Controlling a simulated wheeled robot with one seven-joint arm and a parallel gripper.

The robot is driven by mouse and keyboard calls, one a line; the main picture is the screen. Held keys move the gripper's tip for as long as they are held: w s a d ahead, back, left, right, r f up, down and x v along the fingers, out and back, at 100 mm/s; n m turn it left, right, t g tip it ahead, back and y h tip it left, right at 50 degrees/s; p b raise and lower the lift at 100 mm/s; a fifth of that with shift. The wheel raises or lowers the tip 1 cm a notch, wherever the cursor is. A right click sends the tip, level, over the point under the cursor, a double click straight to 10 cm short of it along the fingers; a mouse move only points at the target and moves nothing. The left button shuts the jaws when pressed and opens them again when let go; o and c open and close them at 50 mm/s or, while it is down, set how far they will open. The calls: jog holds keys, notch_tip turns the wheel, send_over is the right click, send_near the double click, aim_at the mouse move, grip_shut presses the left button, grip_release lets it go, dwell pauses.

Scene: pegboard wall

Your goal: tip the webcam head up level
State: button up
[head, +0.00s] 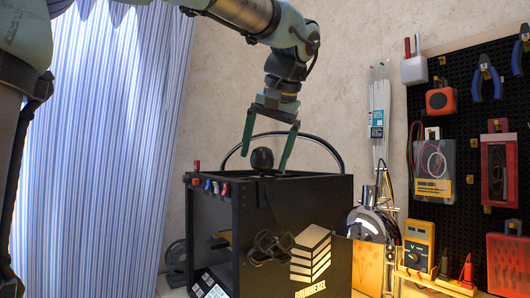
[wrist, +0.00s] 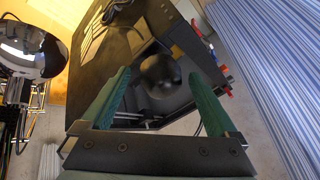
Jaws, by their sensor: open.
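The webcam head (head: 262,159) is a dark round ball at the top front edge of a black box-shaped machine (head: 330,190). In the wrist view the webcam head (wrist: 160,76) shows as a dark sphere between my fingers. My gripper (head: 267,150) is open, with green fingers pointing down, one on each side of the webcam head. The fingers look apart from it in both views. Which way the webcam's lens faces, and its tilt, I cannot tell.
The machine has an open frame, with red and blue clips (head: 210,186) on its upper left edge. A black hoop (head: 335,151) arches behind it. A pegboard (head: 465,110) with tools hangs at right. A yellow multimeter (head: 418,245) stands at lower right. A striped curtain (head: 95,130) hangs at left.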

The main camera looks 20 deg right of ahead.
jog(key=v, duration=1)
jog(key=shift+s+r+p, duration=0.2)
jog(key=shift+r+p, duration=0.15)
jog(key=shift+p, duration=0.05)
